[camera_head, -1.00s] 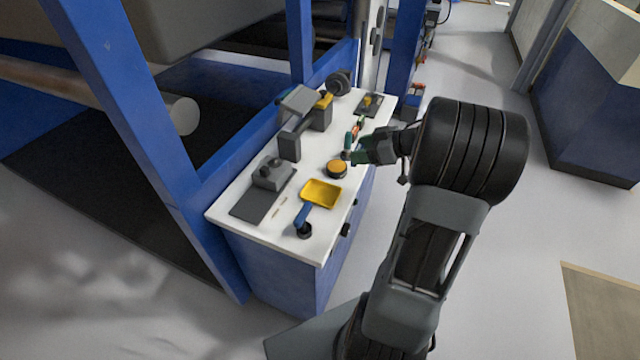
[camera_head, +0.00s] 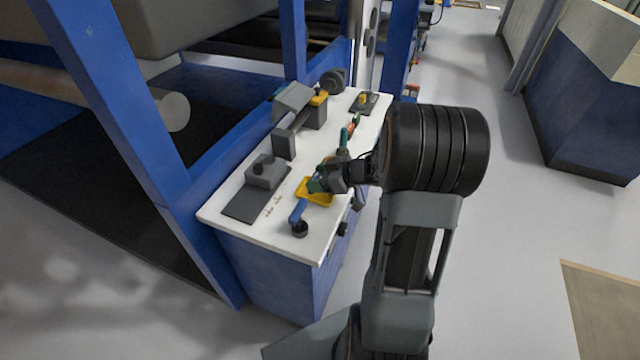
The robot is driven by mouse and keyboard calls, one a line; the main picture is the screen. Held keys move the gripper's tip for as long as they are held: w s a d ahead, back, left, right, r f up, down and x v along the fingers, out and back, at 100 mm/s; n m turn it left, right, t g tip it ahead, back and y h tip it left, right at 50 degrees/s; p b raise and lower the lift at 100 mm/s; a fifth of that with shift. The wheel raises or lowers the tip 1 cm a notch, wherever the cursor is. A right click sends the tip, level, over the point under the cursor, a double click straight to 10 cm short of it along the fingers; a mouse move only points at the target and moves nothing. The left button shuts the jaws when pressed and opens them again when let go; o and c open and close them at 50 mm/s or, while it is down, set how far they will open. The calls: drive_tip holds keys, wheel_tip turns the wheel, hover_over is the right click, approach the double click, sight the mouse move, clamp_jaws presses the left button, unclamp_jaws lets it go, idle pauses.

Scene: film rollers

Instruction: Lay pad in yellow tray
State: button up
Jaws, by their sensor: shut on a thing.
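The yellow tray (camera_head: 325,200) lies near the front of the white bench top, partly covered by my gripper. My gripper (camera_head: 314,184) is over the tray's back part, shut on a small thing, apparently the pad. The pad is too small and too hidden by the jaws to make out. I cannot tell whether it touches the tray.
A blue-handled tool (camera_head: 298,212) with a dark round end lies at the tray's front left. A yellow-topped round thing (camera_head: 328,160) is partly hidden behind my gripper. A grey device (camera_head: 265,172) and dark mat (camera_head: 243,206) are left. A green upright thing (camera_head: 344,137) stands behind.

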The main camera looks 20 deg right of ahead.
drive_tip(key=shift+f, duration=0.8)
drive_tip(key=shift+f, duration=0.15)
drive_tip(key=o, duration=1)
